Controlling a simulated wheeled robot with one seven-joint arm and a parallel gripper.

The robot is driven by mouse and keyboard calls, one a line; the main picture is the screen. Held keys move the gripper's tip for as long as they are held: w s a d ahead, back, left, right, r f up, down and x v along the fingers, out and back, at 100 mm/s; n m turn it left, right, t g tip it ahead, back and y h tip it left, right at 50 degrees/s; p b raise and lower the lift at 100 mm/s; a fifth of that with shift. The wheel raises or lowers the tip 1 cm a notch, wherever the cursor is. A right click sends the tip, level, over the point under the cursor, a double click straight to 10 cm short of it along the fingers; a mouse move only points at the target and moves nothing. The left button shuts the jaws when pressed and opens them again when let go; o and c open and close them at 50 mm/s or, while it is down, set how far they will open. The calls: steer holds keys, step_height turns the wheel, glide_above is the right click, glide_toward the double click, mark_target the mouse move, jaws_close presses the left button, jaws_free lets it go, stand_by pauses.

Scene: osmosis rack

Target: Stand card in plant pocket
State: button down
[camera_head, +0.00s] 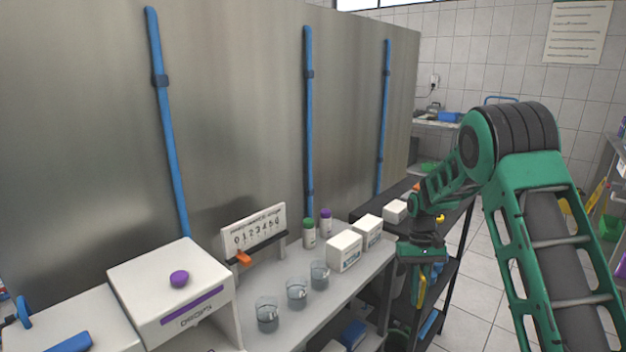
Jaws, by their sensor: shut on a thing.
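My gripper (421,285) points down at the right of the bench, in front of the dark shelf rack. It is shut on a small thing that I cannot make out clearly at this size. A narrow yellow piece shows at the fingers, but I cannot tell whether it is the card or part of the gripper. I cannot make out a plant pocket in this view. My green arm covers part of the rack and the floor behind it.
White boxes (344,251), glass beakers (297,294), capped bottles (309,234) and a numbered board (254,230) stand on the pale bench. A white device (172,292) is at left. A tall metal panel (250,110) stands behind. The tiled floor (480,290) shows some free room.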

steer(key=shift+s+a+r, duration=0.1)
steer(key=shift+a, duration=0.1)
stand_by(0.3)
steer(key=shift+s+f, duration=0.2)
steer(key=shift+f, duration=0.05)
steer(key=s+f, duration=0.5)
steer(key=f, duration=0.1)
stand_by(0.6)
